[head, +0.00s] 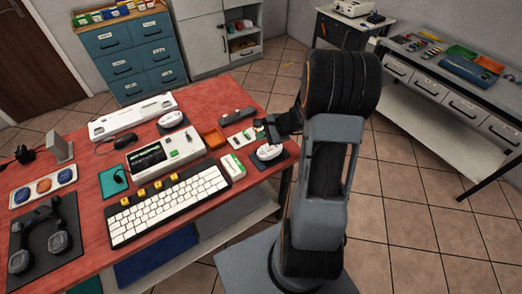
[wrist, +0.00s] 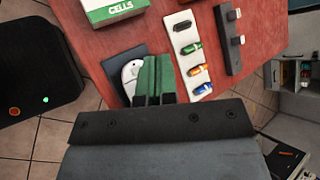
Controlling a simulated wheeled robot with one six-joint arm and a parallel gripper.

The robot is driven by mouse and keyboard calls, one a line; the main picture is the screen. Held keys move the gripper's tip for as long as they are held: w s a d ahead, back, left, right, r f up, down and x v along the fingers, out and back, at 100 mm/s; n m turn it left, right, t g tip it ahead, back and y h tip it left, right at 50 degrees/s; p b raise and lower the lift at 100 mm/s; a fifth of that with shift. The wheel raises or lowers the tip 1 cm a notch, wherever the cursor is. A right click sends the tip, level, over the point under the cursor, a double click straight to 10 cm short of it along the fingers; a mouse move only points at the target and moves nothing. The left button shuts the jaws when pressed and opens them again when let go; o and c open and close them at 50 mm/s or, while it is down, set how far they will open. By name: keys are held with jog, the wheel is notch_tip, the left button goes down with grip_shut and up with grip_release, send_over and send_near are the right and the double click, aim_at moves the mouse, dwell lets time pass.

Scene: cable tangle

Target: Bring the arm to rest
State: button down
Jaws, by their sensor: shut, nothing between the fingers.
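My arm (head: 325,170) stands in front of the red table's right end and reaches left over it in the head view. My gripper (head: 262,131) is above the right part of the table, close to a white mouse. In the wrist view my gripper (wrist: 154,72) has its green-faced fingers together, with nothing held. The fingers partly cover the white mouse (wrist: 128,74) on its dark pad (wrist: 112,66). The mouse also shows in the head view (head: 269,152), below the gripper.
A workbench (head: 450,96) stands at right. Tiled floor (head: 405,205) is open between them.

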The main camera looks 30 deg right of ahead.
dwell(0.4)
jog(key=s+a+r+n+g+h, duration=0.1)
jog(key=s+a+r+n+g, duration=0.15)
jog(key=s+n, duration=0.25)
jog(key=s+a+r+n+g+h, duration=0.1)
jog(key=s+n+g+h, duration=0.15)
jog(key=s+n, duration=0.2)
jog(key=s+a+r+n+t+h, duration=0.1)
jog(key=s+a+r+n, duration=0.2)
jog(key=r, duration=0.3)
jog(key=s+a+r+n+t+h, duration=0.2)
jog(key=s+r+n, duration=0.1)
jog(key=r+n, duration=0.2)
jog(key=shift+a+r, duration=0.35)
jog(key=shift+a, duration=0.05)
